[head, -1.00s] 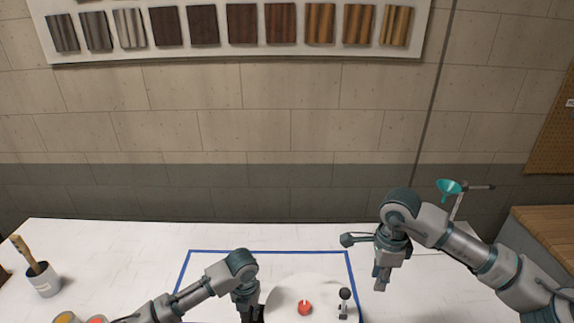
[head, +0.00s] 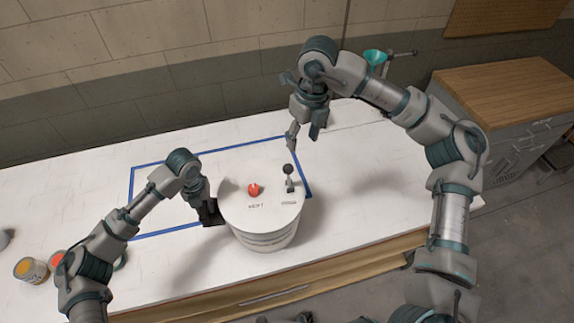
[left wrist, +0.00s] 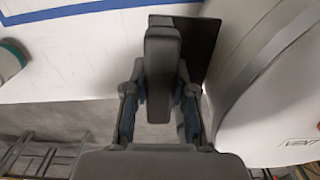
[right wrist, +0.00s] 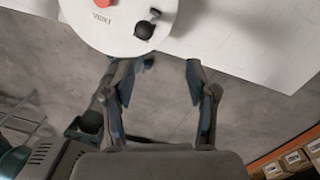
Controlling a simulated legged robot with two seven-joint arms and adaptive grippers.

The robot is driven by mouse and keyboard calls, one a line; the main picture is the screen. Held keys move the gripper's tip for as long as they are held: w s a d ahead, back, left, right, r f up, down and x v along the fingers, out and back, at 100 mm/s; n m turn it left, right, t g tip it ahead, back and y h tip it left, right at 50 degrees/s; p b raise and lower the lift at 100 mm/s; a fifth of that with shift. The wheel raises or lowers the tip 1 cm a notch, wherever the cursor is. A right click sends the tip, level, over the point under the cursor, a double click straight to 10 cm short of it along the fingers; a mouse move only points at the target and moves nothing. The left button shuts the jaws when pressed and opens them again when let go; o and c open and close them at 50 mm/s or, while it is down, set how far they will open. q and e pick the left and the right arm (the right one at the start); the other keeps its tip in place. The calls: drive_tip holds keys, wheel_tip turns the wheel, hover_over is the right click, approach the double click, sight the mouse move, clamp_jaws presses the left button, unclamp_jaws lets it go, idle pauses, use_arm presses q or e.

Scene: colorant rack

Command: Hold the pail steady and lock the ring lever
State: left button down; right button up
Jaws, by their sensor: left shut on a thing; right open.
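The white pail (head: 266,238) stands on the bench with its round lid facing up. A red knob (head: 254,189) and the lever (head: 289,180), an upright piece with a black ball end, sit on top. The right wrist view also shows the black ball (right wrist: 144,30) and red knob. My left gripper (head: 207,205) is at the pail's left side, shut on a dark grey handle (left wrist: 162,70) in front of a black plate (left wrist: 205,45). How the plate meets the pail is unclear. My right gripper (head: 304,137) is open and empty, above and behind the lever.
Blue tape (head: 150,164) outlines an area on the white bench (head: 60,190). Paint tins (head: 32,270) stand at the front left. A teal funnel (head: 375,57) is on a stand behind my right arm. A wood-topped cabinet (head: 505,88) stands at the right.

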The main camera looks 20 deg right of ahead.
sight(288, 168)
drive_tip(key=a+f+m, duration=0.1)
drive_tip(key=f+m, duration=0.1)
drive_tip(key=f, duration=0.2)
drive_tip(key=a+f+m, duration=0.1)
drive_tip(key=f+m, duration=0.2)
drive_tip(key=a+f+m, duration=0.1)
drive_tip(key=f+m, duration=0.1)
drive_tip(key=f, duration=0.2)
drive_tip(key=shift+w+a+f+y, duration=0.25)
drive_tip(key=shift+w+f+y, duration=0.05)
drive_tip(key=shift+f, duration=0.05)
clamp_jaws()
